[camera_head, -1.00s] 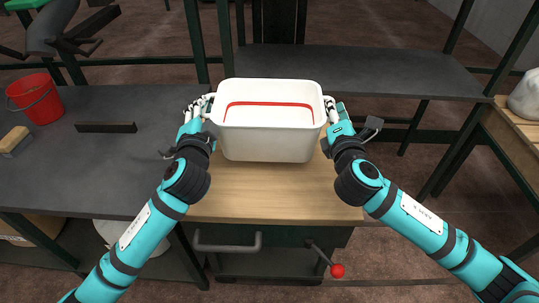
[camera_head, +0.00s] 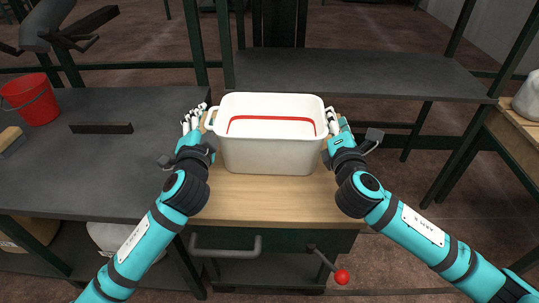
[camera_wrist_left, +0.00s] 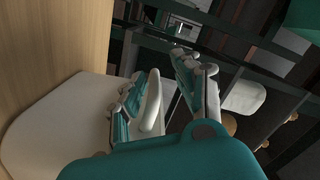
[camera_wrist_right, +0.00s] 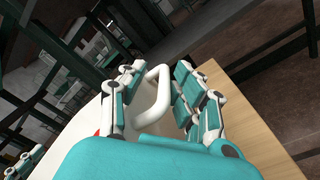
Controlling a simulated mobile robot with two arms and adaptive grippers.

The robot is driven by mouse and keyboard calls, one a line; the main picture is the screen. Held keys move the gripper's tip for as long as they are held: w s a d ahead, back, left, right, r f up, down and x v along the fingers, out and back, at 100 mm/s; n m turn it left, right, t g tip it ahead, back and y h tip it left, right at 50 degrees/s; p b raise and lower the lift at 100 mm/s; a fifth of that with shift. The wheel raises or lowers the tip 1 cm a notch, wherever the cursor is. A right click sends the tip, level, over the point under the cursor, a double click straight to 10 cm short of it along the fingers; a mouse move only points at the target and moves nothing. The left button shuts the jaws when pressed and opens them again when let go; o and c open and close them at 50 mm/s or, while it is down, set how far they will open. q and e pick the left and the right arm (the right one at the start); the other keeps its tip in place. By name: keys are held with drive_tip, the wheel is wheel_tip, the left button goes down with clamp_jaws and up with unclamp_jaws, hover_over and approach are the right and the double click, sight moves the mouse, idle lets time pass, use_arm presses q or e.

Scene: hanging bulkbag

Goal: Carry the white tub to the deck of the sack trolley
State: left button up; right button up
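The white tub (camera_head: 270,155) is a rectangular bin with a red line around its inside. It sits upright on a wooden-topped deck (camera_head: 270,205). My left gripper (camera_head: 197,118) is at the tub's left handle, with its fingers spread. In the left wrist view the handle (camera_wrist_left: 151,103) is between the fingers, close to one and clear of the other. My right gripper (camera_head: 335,122) is at the right handle. In the right wrist view that handle (camera_wrist_right: 153,97) lies between two parted fingers. Contact there is hard to tell.
A dark bench (camera_head: 90,165) on the left holds a red bucket (camera_head: 32,100) and a dark bar (camera_head: 101,128). A dark shelf (camera_head: 360,75) is behind the tub. A bar handle (camera_head: 225,247) and a red-knobbed lever (camera_head: 341,277) are at the deck's front.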

use_arm(q)
drive_tip(key=shift+d, duration=0.1)
use_arm(e)
drive_tip(key=shift+a, duration=0.1)
use_arm(q)
drive_tip(key=o, duration=0.8)
drive_tip(key=a, duration=0.7)
drive_tip(key=shift+s, duration=0.25)
use_arm(e)
drive_tip(key=o, duration=0.8)
drive_tip(key=shift+s, duration=0.1)
